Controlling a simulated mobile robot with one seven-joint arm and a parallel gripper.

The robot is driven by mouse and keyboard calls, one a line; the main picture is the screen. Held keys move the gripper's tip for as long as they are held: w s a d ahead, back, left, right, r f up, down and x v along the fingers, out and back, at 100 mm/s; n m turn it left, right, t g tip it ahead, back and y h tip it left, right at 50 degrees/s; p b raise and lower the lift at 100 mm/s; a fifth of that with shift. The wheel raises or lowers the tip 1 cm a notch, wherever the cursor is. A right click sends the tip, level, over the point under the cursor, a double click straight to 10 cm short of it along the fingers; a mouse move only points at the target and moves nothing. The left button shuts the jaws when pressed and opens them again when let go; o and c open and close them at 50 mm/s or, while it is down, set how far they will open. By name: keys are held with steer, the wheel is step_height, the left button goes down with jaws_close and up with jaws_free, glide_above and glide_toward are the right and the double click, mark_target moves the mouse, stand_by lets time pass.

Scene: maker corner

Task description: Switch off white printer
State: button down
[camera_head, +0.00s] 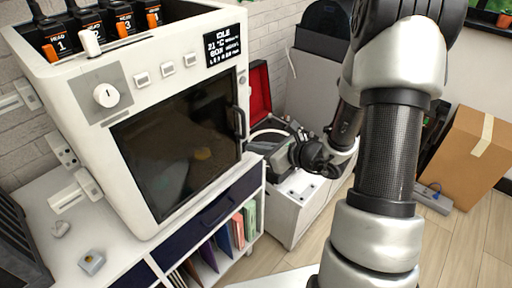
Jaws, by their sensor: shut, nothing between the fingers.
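The white printer (160,80) stands on a white cabinet at the left, its dark glass door (180,140) closed. Its screen (222,45) is lit and its top line reads IDLE. A round white knob (106,95) with a short upright mark sits on a grey plate at the upper left of the front. A row of three small square buttons (168,68) lies to its right. My gripper (272,152) is shut and empty, to the right of the printer door and apart from the knob. Its fingertips are small and partly unclear.
The door handle (240,122) sticks out near my gripper. An open red-lined case (260,90) and a low white cabinet (298,190) stand behind my arm. A cardboard box (465,155) and a power strip (432,198) are on the floor at right. Wall plugs are at left.

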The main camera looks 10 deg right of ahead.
steer(key=shift+w+a+r, duration=0.15)
steer(key=shift+w+a, duration=0.05)
steer(key=shift+w, duration=0.05)
steer(key=shift+r+p, duration=0.4)
steer(key=shift+r, duration=0.4)
